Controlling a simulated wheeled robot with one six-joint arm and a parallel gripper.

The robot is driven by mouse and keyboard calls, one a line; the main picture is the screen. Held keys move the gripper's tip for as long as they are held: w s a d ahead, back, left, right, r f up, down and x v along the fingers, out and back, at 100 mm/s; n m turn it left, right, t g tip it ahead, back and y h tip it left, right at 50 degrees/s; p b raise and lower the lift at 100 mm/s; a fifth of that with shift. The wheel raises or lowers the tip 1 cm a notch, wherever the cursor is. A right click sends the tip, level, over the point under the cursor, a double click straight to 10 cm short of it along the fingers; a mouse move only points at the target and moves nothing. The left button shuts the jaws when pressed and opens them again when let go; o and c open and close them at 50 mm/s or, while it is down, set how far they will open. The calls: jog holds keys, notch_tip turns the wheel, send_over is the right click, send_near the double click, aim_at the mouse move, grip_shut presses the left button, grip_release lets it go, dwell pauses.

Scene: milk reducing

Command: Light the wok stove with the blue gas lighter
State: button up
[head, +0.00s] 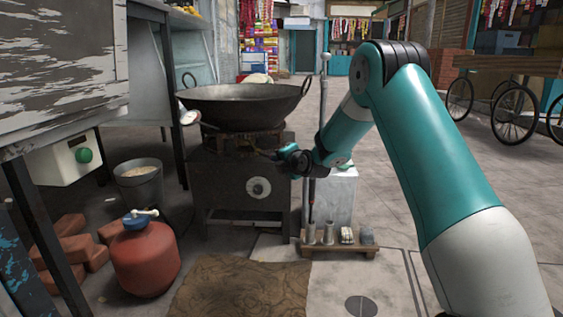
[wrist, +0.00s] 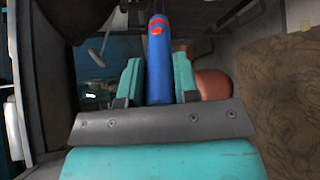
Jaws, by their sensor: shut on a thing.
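The blue gas lighter (wrist: 158,65) with a red band near its end shows in the wrist view between the two teal fingers. My gripper (wrist: 157,80) is shut on it. In the head view my gripper (head: 285,153) is at the front right of the wok stove (head: 240,185), close to the burner under the wok (head: 240,103). The lighter is hard to make out there. The stove is a dark metal box with a round pale dial (head: 258,188) on its front. I see no clear flame under the wok.
A red gas cylinder (head: 145,258) stands front left, near bricks (head: 70,245) and a grey bucket (head: 142,185). A low wooden stand (head: 340,248) with metal cups is right of the stove. A brown mat (head: 240,287) lies in front.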

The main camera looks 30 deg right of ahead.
dwell(0.3)
jog(key=s+a+b, duration=0.1)
jog(key=s+b, duration=0.4)
jog(key=s, duration=0.4)
jog(key=shift+s+a, duration=0.25)
jog(key=shift+s, duration=0.1)
